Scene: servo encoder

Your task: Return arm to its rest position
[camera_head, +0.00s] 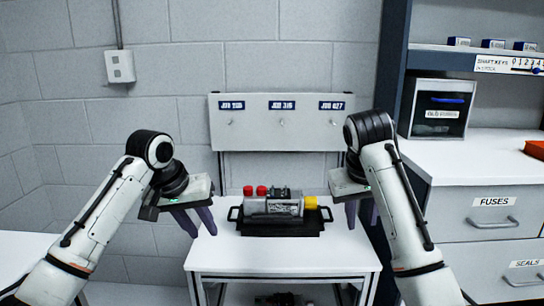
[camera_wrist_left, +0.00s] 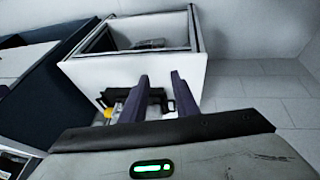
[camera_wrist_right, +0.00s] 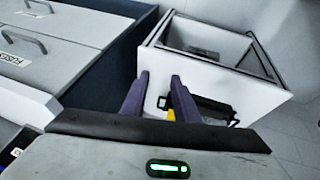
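My left gripper (camera_head: 200,232) hangs empty at the left end of the white table. Its purple fingers stand apart, as the left wrist view also shows (camera_wrist_left: 161,88). My right gripper (camera_head: 362,222) hangs empty at the right end of the table. Its fingers also stand apart in the right wrist view (camera_wrist_right: 159,88). Both arms are bent, with the grippers on either side of a grey servo motor (camera_head: 270,207). The motor has two red caps and a yellow end, and lies on a black tray (camera_head: 278,229). Neither gripper appears to touch it.
The white table (camera_head: 240,259) has bare surface around the tray. A back panel (camera_head: 300,140) with three labelled hooks stands behind it. At right is a drawer cabinet (camera_head: 490,230) with a clear-fronted bin (camera_head: 440,108) on top. Another white surface (camera_head: 25,262) is at left.

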